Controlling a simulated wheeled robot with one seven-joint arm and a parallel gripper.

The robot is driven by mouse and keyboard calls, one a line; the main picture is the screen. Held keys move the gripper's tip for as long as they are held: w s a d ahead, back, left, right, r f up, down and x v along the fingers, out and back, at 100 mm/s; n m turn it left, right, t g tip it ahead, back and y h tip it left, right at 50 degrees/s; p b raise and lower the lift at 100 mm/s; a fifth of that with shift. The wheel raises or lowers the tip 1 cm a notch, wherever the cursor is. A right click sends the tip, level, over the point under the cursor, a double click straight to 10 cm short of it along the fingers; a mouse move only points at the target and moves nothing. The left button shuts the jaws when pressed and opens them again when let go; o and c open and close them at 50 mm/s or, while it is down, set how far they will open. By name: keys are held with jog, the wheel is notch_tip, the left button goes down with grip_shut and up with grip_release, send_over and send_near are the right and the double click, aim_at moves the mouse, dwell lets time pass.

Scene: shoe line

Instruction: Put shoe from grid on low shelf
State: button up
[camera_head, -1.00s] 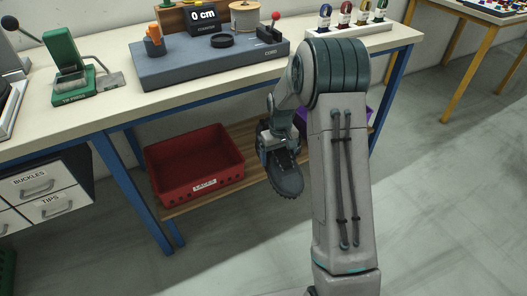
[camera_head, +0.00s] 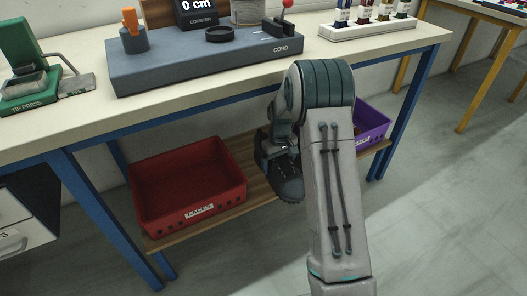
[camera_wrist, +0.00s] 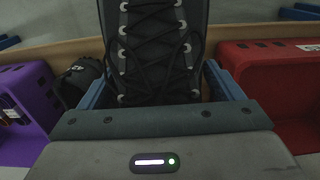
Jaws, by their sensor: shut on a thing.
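My gripper (camera_head: 278,150) is shut on a dark grey lace-up shoe (camera_head: 288,184). In the wrist view the shoe (camera_wrist: 152,45) fills the top middle, its black laces facing the camera, between the blue fingers of my gripper (camera_wrist: 156,90). The low shelf (camera_head: 251,173) is a wooden board under the bench. The shoe shows in front of or over this board, between the two bins; I cannot tell whether it touches. My arm hides part of the shoe and shelf. The grid is not identifiable here.
A red bin (camera_head: 188,188) stands on the shelf left of the shoe, a purple bin (camera_head: 371,125) to the right. A dark rounded thing (camera_wrist: 82,77) lies beside the purple bin in the wrist view. The workbench top (camera_head: 300,62) and blue legs (camera_head: 98,215) frame the space.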

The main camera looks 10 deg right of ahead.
jog(key=w+f+b, duration=0.1)
jog(key=w+f, duration=0.1)
jog(key=w, duration=0.2)
jog(key=w+f+b, duration=0.2)
jog(key=w, duration=0.2)
jog(key=w+f+b, duration=0.1)
jog(key=w+f, duration=0.2)
jog(key=w, duration=0.1)
jog(key=shift+a+b, duration=0.2)
jog(key=shift+b, duration=0.1)
jog(key=shift+w+f+b, duration=0.1)
jog(key=shift+f+b, duration=1.1)
jog(key=shift+f, duration=0.8)
jog(key=shift+r, duration=0.1)
jog(key=o, duration=1.1)
jog(key=shift+f, duration=0.2)
jog(key=shift+r, duration=0.15)
